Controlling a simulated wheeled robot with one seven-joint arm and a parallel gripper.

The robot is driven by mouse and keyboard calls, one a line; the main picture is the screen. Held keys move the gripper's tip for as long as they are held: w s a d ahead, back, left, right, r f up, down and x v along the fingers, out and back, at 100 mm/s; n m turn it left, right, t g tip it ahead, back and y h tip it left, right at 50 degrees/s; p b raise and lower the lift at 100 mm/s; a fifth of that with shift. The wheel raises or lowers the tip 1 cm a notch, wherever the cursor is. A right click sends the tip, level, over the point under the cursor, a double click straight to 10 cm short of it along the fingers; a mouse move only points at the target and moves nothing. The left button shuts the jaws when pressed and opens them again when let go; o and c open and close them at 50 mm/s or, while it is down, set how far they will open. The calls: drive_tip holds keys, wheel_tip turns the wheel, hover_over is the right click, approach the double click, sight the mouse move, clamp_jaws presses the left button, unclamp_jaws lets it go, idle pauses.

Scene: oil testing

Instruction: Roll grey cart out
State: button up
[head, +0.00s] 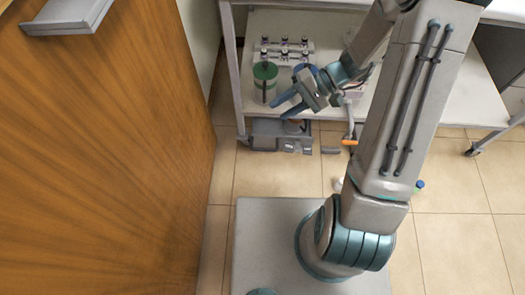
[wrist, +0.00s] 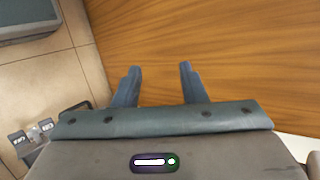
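The grey cart (head: 231,62) stands at the top of the head view, with a pale lower shelf, a thin frame and a caster at the lower right. Its upper part is cut off by the frame edge, and my arm hides its middle. My gripper (head: 279,105) is in front of the cart's left part, with its fingers pointing left. In the wrist view my gripper (wrist: 158,84) is open and empty, its fingers apart before a wooden panel (wrist: 220,50). I cannot tell whether it touches anything.
The wooden panel (head: 100,150) with a grey handle fills the left side. A green-lidded jar (head: 265,82) and a rack of several vials (head: 284,52) stand on the cart. A grey object (head: 268,127) sits low at the cart's front. Tiled floor (head: 455,240) is clear at right.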

sight(263, 149)
drive_tip(key=w+f+m+t+y+b, duration=0.2)
drive_tip(key=f+t+b, duration=0.15)
drive_tip(key=f, duration=0.65)
drive_tip(key=w+f+m+t+y+b, duration=0.1)
drive_tip(key=w+f+m+t+b, duration=0.2)
drive_tip(key=f, duration=0.7)
drive_tip(key=w+f+t+y+b, duration=0.2)
drive_tip(key=f+b, duration=0.3)
drive_tip(key=f, duration=0.5)
drive_tip(key=s+d+f+m+t+h+b, duration=0.1)
drive_tip(key=d+f+m+t+h+b, duration=0.15)
drive_tip(key=f, duration=0.95)
drive_tip(key=s+d+f+m+t+h+b, duration=0.1)
drive_tip(key=f+m+t+h+b, duration=0.2)
drive_tip(key=f, duration=0.8)
drive_tip(key=shift+t+y, duration=0.45)
drive_tip(key=shift+t, duration=0.15)
drive_tip(key=b+x, duration=0.6)
drive_tip(key=x, duration=0.7)
drive_tip(key=shift+w+a+b, duration=0.1)
drive_tip(key=shift+b, duration=0.2)
drive_tip(key=shift+w+a, duration=0.3)
drive_tip(key=shift+w, duration=0.05)
drive_tip(key=shift+s, duration=0.1)
clamp_jaws()
